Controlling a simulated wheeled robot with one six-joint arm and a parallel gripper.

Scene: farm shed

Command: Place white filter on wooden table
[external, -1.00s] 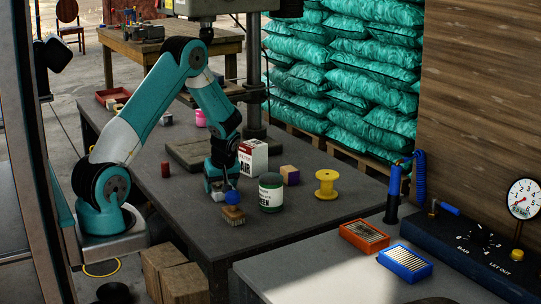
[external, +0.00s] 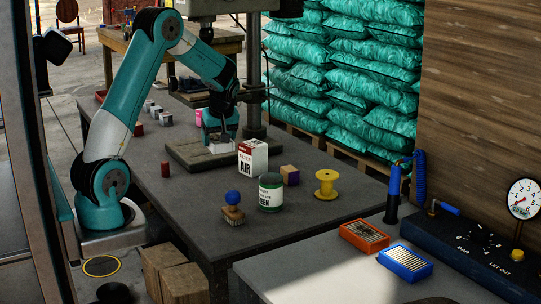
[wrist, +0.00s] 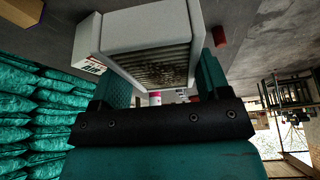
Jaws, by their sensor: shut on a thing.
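My gripper (external: 221,138) is shut on the white filter (external: 221,148), a pale block with dark pleats. In the external view it holds the filter over the grey workbench, near the dark base plate of the drill press. The wrist view shows the filter (wrist: 150,45) large between the two fingers (wrist: 155,85), its pleated face towards the camera. The wooden table (external: 225,47) stands at the back left, behind the workbench, partly hidden by my arm.
A white and red AIR box (external: 253,158) stands just right of the gripper. A green tin (external: 270,192), a brush with a blue knob (external: 232,208), a purple-sided block (external: 290,175) and a yellow spool (external: 327,184) stand nearer. The drill press column (external: 253,90) rises behind.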

